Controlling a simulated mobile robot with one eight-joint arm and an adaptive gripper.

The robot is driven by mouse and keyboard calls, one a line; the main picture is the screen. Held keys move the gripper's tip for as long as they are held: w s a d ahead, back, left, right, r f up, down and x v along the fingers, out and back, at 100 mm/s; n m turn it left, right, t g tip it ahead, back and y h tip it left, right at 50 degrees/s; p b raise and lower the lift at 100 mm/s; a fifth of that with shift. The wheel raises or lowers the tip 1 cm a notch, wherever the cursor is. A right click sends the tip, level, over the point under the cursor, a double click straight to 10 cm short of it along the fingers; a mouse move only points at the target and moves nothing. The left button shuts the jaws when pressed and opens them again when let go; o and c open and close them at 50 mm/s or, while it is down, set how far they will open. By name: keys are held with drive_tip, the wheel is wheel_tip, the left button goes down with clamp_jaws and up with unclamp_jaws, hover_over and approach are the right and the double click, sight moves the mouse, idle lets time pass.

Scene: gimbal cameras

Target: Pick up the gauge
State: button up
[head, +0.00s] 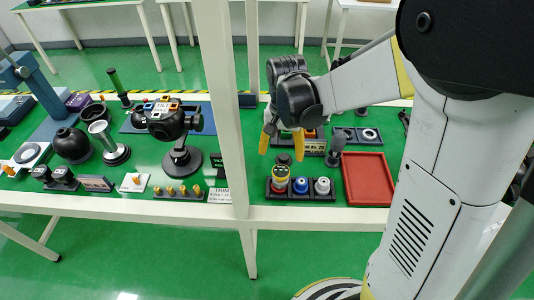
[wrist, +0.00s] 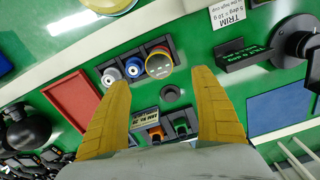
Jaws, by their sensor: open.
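What looks like the gauge is a round, yellow-rimmed piece with a dial-like top (wrist: 158,62); its side shows a red band in the head view (head: 280,181). It stands upright at one end of a dark rack (head: 300,198), beside a blue-banded piece (head: 300,185) and a white one (head: 322,186). I cannot read its face. My gripper (head: 282,142) is open and empty, its yellow fingers pointing down above the table behind the rack. In the wrist view the fingers (wrist: 159,76) spread to either side of the gauge, apart from it.
A small dark cylinder (head: 284,158) stands behind the rack. A labelled box (head: 312,147) and a dark knobbed post (head: 335,150) are close by. A red tray (head: 369,180) lies to the right. A white upright (head: 225,100) stands left of my gripper.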

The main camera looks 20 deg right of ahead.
sight(281, 172)
wheel_tip(281, 172, down, 5)
drive_tip(key=shift+f+b, duration=0.15)
drive_tip(key=shift+b, duration=0.85)
wheel_tip(281, 172, down, 5)
drive_tip(key=b, duration=0.3)
drive_tip(key=shift+d+f, duration=0.1)
drive_tip(key=shift+f, duration=0.1)
drive_tip(key=shift+r, duration=0.1)
clamp_jaws()
